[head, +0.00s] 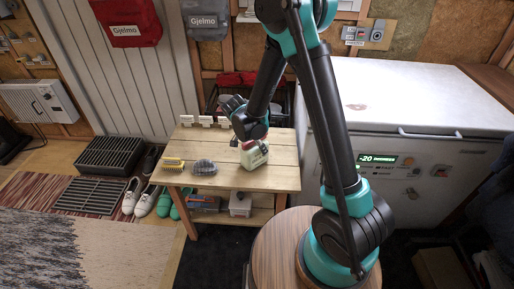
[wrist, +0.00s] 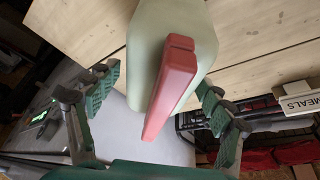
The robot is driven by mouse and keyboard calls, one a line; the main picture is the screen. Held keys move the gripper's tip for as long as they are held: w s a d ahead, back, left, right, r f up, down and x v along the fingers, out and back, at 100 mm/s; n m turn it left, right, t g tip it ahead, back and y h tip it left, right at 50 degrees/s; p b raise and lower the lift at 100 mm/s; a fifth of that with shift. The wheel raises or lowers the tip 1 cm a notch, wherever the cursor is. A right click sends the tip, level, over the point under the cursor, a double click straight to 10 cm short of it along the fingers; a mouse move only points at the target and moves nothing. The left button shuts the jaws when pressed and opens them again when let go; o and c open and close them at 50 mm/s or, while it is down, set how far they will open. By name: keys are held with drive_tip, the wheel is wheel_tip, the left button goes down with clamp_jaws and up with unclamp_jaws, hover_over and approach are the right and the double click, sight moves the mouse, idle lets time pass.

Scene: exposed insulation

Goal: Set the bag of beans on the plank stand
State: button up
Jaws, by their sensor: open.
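The bag of beans (head: 254,155), pale green and white with a red part, is at the right of the plank stand (head: 283,177), a light wooden table with a lower shelf. It looks slightly tilted, and its base appears to rest on the planks. My gripper (head: 240,142) is at the bag's upper left in the head view. In the wrist view my gripper (wrist: 155,105) is open, its green-padded fingers on either side of the bag (wrist: 145,45) with its red clip (wrist: 170,88). I see no clear finger contact.
A yellow brush (head: 173,163) and a grey object (head: 204,167) lie at the stand's left front. Small white cards (head: 205,121) line its back edge. A white freezer (head: 420,110) stands close on the right.

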drive_tip(key=v, duration=1.1)
drive_tip(key=s+d+n+y, duration=0.1)
drive_tip(key=s+d+n, duration=0.3)
drive_tip(key=s+d, duration=0.4)
drive_tip(key=s+d+n+t+y, duration=0.1)
drive_tip(key=s+d+n, duration=0.4)
drive_tip(key=d, duration=1.2)
drive_tip(key=s+y, duration=0.1)
drive_tip(key=s, duration=0.2)
drive_tip(key=shift+s+d+r, duration=0.25)
drive_tip(key=shift+s+r, duration=0.1)
